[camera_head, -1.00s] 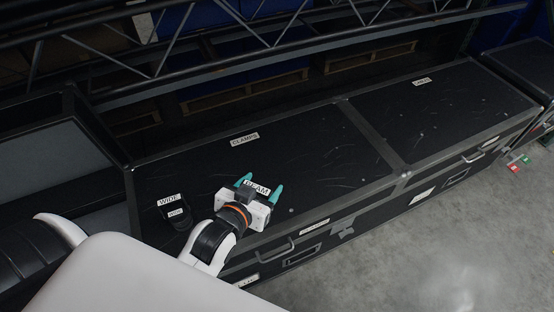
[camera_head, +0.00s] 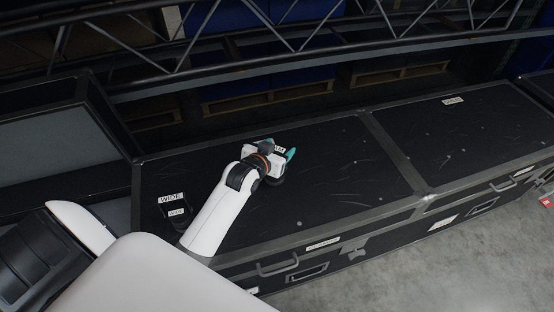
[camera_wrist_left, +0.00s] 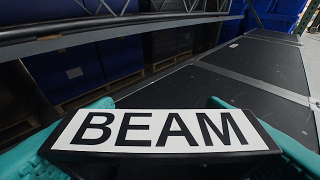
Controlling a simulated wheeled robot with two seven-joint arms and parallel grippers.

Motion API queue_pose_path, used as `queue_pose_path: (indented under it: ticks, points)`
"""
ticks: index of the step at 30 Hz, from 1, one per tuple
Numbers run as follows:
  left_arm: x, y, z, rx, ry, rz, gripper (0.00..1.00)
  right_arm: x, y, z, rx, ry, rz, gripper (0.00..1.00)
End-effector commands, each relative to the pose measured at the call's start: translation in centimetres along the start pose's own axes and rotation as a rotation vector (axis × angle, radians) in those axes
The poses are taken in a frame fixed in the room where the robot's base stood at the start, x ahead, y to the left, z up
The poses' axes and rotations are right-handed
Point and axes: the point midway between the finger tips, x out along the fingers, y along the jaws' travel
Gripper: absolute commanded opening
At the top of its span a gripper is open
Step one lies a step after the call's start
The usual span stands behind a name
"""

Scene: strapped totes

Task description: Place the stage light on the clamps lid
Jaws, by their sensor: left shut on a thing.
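My left gripper (camera_head: 280,148) is over the clamps lid (camera_head: 340,190), toward its back edge, with its teal fingers shut on a dark stage light (camera_wrist_left: 155,152) labelled BEAM. In the left wrist view the BEAM label lies between the fingers and fills the lower part. The CLAMPS label on the lid's top is not visible; a label shows on the case front (camera_head: 323,244). My right gripper is not in view.
A small dark light labelled WIDE (camera_head: 176,213) stands on the lid's left part. Another black case lid (camera_head: 450,135) adjoins on the right, past a metal edge strip. A truss (camera_head: 230,70) runs behind. The lid's right half is clear.

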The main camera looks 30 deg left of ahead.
Motion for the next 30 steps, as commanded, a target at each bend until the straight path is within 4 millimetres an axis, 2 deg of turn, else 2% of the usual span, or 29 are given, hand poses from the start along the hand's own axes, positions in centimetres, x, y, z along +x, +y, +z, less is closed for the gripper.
queue_pose_path:
  ticks: [9, 21, 22, 25, 30]
  points:
    - [1.3, -0.1, -3.2, 0.0, -0.004, -0.001, 0.0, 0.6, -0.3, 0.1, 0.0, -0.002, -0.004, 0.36]
    - [1.5, -0.1, -3.5, 0.001, -0.006, -0.001, 0.0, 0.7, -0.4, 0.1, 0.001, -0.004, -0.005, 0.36]
    - [1.5, -0.1, -3.7, 0.0, -0.001, -0.001, 0.7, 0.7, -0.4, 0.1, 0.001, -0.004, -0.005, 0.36]
    - [1.5, -0.1, -3.7, 0.0, 0.0, -0.001, 0.87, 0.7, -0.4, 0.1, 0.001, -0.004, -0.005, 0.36]
    - [1.5, -0.1, -3.7, 0.001, 0.0, -0.001, 0.87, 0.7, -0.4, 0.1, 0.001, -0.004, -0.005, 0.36]
